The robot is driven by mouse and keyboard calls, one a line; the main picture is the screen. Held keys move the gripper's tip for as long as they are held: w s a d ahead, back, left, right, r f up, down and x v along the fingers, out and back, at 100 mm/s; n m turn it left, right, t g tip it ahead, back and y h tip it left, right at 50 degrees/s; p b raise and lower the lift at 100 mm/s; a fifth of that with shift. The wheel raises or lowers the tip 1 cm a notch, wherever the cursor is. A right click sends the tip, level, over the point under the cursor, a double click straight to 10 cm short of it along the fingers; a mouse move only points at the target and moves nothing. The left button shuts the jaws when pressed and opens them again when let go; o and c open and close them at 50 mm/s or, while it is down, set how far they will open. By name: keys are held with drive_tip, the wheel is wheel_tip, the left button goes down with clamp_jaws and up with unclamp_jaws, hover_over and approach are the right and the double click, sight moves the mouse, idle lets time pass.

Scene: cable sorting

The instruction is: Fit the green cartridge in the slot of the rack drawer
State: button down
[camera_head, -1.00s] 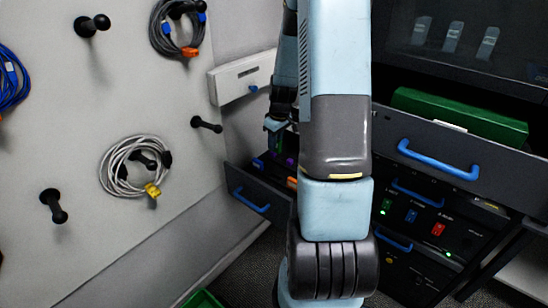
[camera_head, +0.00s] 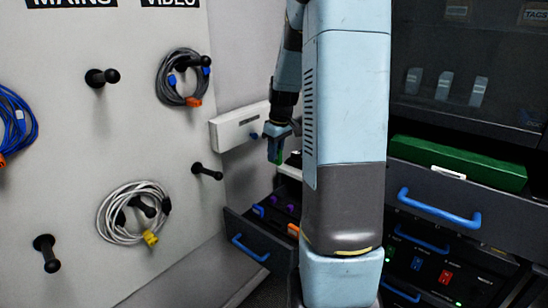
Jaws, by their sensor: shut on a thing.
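My gripper (camera_head: 277,147) hangs left of my arm, pointing down and shut on the small green cartridge (camera_head: 275,157). The cartridge is above the open low drawer (camera_head: 237,228) and clear of it. This drawer has a blue handle and holds small blue, purple (camera_head: 291,209) and orange (camera_head: 293,231) pieces. My arm hides the drawer's right part, and I cannot make out an empty slot from here.
A long green box (camera_head: 458,163) lies in an open upper drawer (camera_head: 455,200) at right. A white box (camera_head: 238,128) is on the wall just left of my gripper. Coiled cables, including a white one (camera_head: 125,212), hang from pegs on the left panel.

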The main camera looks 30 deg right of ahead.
drive_tip(key=shift+r, duration=1.3)
drive_tip(key=shift+a, duration=0.1)
